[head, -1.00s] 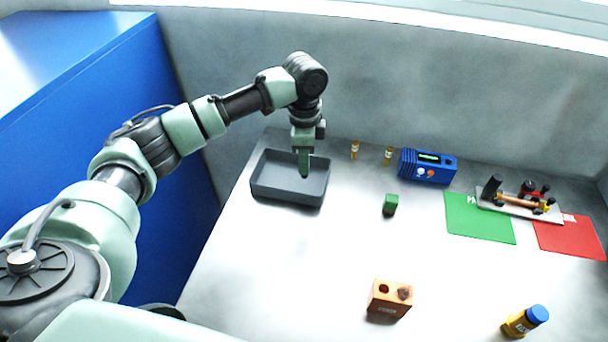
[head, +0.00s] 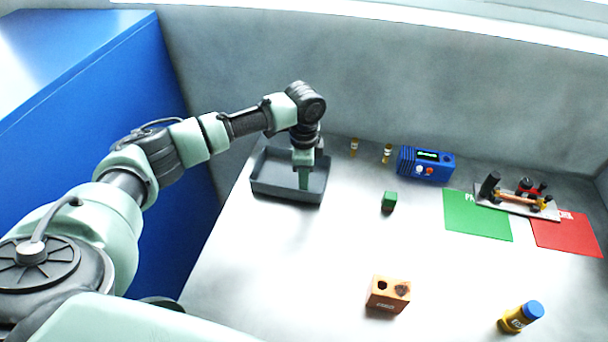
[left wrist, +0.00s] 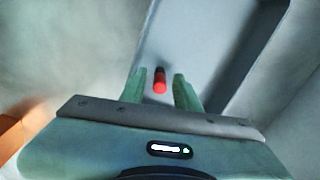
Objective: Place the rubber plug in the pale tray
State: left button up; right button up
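My left gripper (head: 304,185) points down into a dark grey tray (head: 262,188) at the table's far left. In the left wrist view its two fingers (left wrist: 160,92) are apart. A small red cylinder with a dark end (left wrist: 160,82), which may be the rubber plug, shows between the fingertips with a gap on each side. It seems to be over or on the tray floor (left wrist: 195,50); contact is unclear. In the head view it is hidden. A flat pale board (head: 515,208) at the right holds several items; I cannot tell whether it is the pale tray. My right gripper is not in view.
A green block (head: 389,201), an orange block with holes (head: 388,294), a blue device (head: 426,163) and two small vials (head: 354,147) stand on the table. Green (head: 475,217) and red (head: 568,236) mats lie right. The front left is clear.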

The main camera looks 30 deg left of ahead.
pick_arm(q)
jog(key=shift+r, duration=0.1)
notch_tip(320, 180, up, 12)
jog(key=b, duration=0.2)
dwell(0.5)
jog(key=shift+r, duration=0.15)
